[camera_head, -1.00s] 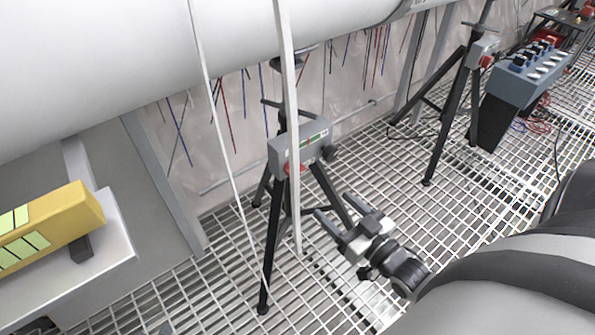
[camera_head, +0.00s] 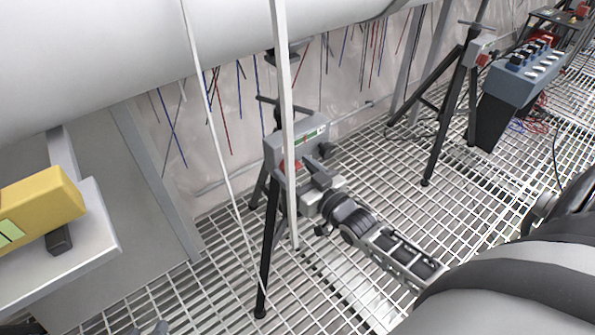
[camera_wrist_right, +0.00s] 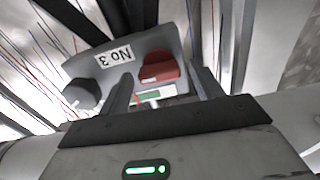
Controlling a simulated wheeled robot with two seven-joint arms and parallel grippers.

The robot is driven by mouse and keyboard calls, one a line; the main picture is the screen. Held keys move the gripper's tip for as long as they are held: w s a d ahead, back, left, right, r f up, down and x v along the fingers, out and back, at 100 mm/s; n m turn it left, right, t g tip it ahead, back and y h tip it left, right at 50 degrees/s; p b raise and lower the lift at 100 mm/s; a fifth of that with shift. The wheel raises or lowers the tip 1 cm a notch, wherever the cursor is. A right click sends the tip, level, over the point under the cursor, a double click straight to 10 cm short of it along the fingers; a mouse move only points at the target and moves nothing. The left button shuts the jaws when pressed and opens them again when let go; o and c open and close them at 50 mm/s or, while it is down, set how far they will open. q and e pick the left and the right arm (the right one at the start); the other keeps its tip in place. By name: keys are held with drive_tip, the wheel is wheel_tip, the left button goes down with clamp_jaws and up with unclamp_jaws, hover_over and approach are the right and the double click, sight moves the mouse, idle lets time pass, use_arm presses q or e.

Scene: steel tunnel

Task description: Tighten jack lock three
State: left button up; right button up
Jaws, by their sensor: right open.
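The jack marked "No 3" has a grey head box (camera_head: 273,150) on a black tripod, left of centre in the head view. Its label (camera_wrist_right: 115,57) reads in the right wrist view. A red knob (camera_wrist_right: 158,66) on the box lies between the open fingers of my right gripper (camera_wrist_right: 161,72), with a gap on each side. A black knob (camera_wrist_right: 82,93) sits at the box's other end. In the head view my right gripper (camera_head: 312,177) is close in front of the box and partly covers it. Only the tips of my left gripper (camera_head: 149,328) show at the bottom edge.
A thin white post (camera_head: 285,110) and a pale cable pass in front of the jack. A large white pipe (camera_head: 110,60) runs above. Another tripod jack (camera_head: 470,75) and a blue-grey control box (camera_head: 525,80) stand right. A yellow device (camera_head: 45,205) rests on a ledge left.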

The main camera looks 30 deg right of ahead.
drive_tip(key=c, duration=1)
use_arm(q)
drive_tip(key=shift+s+f, duration=0.2)
